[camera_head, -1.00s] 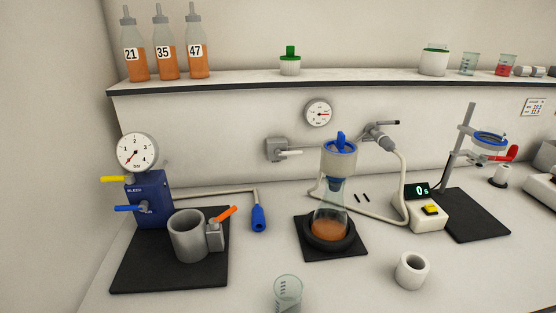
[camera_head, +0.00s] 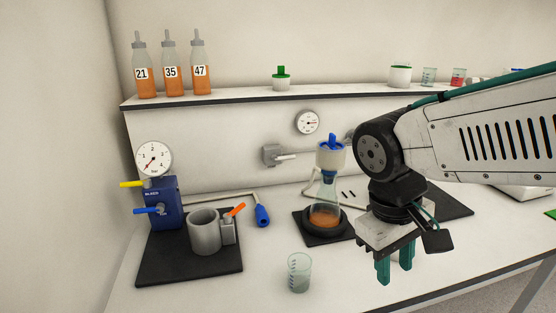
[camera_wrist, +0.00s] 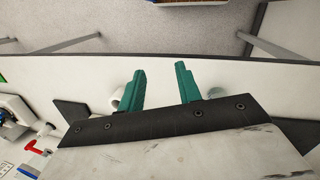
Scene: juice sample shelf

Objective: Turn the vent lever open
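Several levers show, and I cannot read which is the vent lever. A blue unit (camera_head: 163,203) marked "BLEED" carries a yellow lever (camera_head: 131,184) and a blue lever (camera_head: 146,210), both pointing left. A grey cup (camera_head: 204,232) has an orange lever (camera_head: 236,210) slanting up to the right. A grey wall fitting (camera_head: 271,155) has a pale handle (camera_head: 286,157) pointing right. My gripper (camera_head: 394,268) hangs over the bench's right front, away from these levers. Its teal fingers stand apart and empty; they also show in the wrist view (camera_wrist: 162,86).
A flask with orange liquid (camera_head: 325,212) stands on a black mat between my gripper and the cup. A glass beaker (camera_head: 299,272) stands at the front. Numbered bottles (camera_head: 171,68) stand on the shelf (camera_head: 240,94). My arm hides the bench's right side.

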